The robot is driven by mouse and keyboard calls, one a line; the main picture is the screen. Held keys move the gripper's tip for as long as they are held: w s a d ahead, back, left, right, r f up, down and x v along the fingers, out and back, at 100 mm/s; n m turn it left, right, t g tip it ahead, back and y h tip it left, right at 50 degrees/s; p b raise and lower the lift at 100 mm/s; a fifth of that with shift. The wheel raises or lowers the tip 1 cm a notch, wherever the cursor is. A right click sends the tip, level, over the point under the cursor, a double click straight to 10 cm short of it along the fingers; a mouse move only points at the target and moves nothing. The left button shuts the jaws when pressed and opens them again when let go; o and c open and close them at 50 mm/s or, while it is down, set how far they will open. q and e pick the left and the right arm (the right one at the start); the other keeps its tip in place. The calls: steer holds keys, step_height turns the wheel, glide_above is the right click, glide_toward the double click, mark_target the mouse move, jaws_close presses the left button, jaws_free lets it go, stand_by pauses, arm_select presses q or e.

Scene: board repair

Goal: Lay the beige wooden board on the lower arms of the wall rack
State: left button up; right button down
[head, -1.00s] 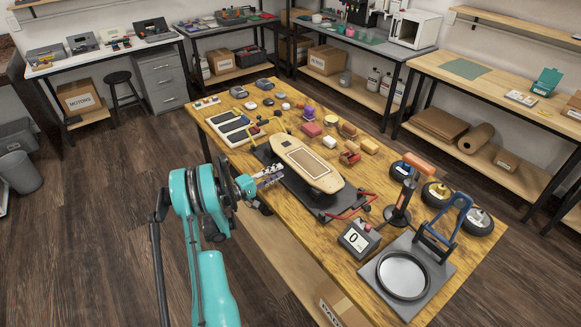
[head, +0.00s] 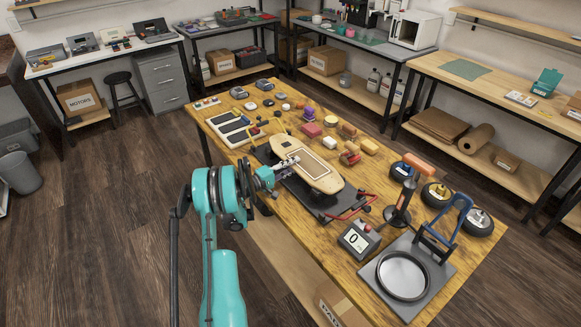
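The beige wooden board (head: 318,172) lies on a dark stand (head: 325,205) in the middle of the wooden table, its long side running from upper left to lower right. It has a brown rectangular panel on top. My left gripper (head: 290,163) reaches in from the left, and its fingers are at the board's left edge, overlapping it in the picture. I cannot tell whether they touch or grip it. My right gripper is not in view. I see no wall rack with arms.
Crowded around the board are white trays (head: 238,136), small colored blocks and tools (head: 311,130). Black wheels (head: 478,222), a scale display (head: 358,239) and a round plate on a grey base (head: 403,276) stand at the right front. Benches line the walls.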

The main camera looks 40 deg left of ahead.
arm_select(q)
jaws_close()
steer(key=shift+r+p, duration=0.55)
steer(key=shift+r, duration=1.05)
steer(key=shift+f, duration=0.15)
steer(key=shift+s+a, duration=0.15)
steer(key=s+a+r, duration=0.3)
steer(key=s+r, duration=0.2)
steer(key=s, duration=0.6)
steer(key=shift+s+p, duration=0.15)
steer(key=shift+p, duration=0.25)
